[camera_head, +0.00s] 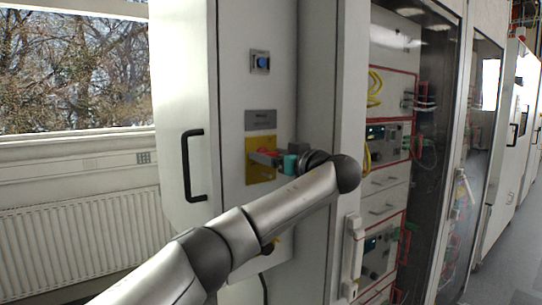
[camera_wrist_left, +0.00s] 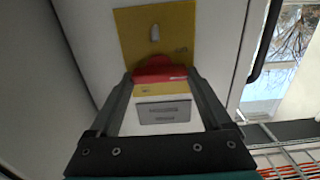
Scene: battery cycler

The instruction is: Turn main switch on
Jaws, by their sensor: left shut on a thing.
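The main switch is a red handle (camera_wrist_left: 160,74) on a square yellow plate (camera_wrist_left: 157,35) on the light cabinet front. In the head view the yellow plate (camera_head: 253,176) sits under a grey label (camera_head: 260,120), and the red handle is mostly hidden by my gripper. My left gripper (camera_head: 264,157) is at the plate, coming in from the right side. In the left wrist view my left gripper (camera_wrist_left: 160,77) has its two dark fingers on either side of the red handle, shut on it. My right gripper is in neither view.
A blue button (camera_head: 263,62) sits above the label. A black door handle (camera_head: 193,165) stands left of the plate. Racks with instruments and yellow cables (camera_head: 374,88) are at the right. A radiator (camera_head: 85,245) and window are at the left.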

